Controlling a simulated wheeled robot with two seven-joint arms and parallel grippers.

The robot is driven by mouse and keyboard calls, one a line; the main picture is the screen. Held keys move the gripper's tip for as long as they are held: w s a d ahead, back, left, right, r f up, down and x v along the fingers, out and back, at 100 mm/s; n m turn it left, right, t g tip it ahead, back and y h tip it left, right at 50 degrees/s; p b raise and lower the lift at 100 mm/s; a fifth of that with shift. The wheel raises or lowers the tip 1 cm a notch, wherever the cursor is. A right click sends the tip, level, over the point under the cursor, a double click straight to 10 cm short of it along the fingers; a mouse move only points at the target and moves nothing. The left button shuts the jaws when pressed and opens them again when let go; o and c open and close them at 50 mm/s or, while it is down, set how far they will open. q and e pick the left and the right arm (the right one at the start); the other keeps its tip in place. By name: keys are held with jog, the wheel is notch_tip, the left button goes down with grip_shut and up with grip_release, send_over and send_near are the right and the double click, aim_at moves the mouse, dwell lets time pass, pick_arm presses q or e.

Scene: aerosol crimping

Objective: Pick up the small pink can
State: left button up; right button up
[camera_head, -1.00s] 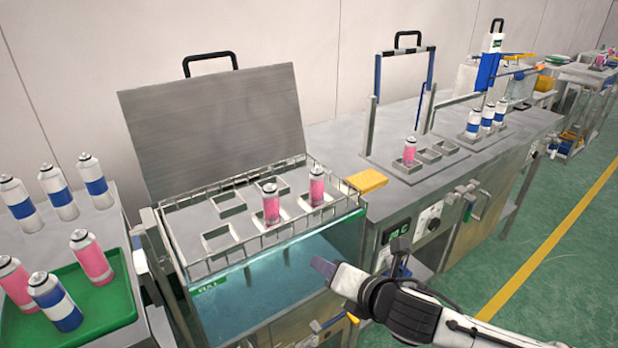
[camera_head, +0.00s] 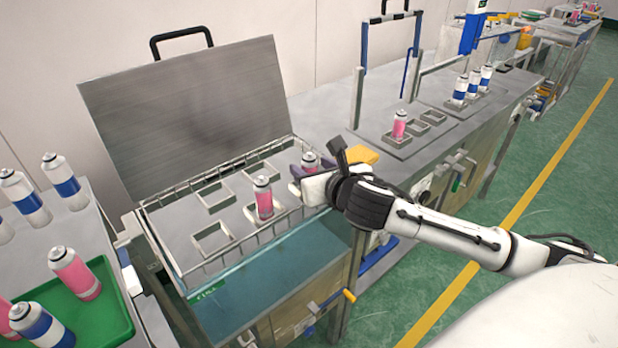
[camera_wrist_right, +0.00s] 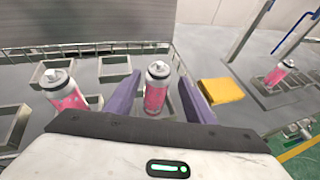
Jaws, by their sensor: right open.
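In the head view my right gripper (camera_head: 303,178) is at the right end of the wire basket, around the right-hand pink can (camera_head: 310,159), whose lower part it hides. In the right wrist view this pink can (camera_wrist_right: 157,90) stands upright between the two open purple fingers (camera_wrist_right: 160,103), with visible space at its sides. A second pink can (camera_head: 263,198) stands in a square holder to the left; it also shows in the wrist view (camera_wrist_right: 64,88). Another pink can (camera_head: 399,125) stands in a holder on the bench behind. My left gripper is not in view.
The wire basket (camera_head: 165,202) has several empty square holders and sits over a water tank with a raised metal lid (camera_head: 190,110). A yellow block (camera_head: 357,155) lies just right of the basket. A green tray (camera_head: 108,315) holds more cans at the left.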

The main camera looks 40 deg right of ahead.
aim_at(304, 163)
jog(key=x, duration=0.4)
jog(key=shift+w+a+f, duration=0.1)
jog(key=shift+w+a, duration=0.05)
jog(key=shift+w, duration=0.15)
jog(key=c, duration=1.2)
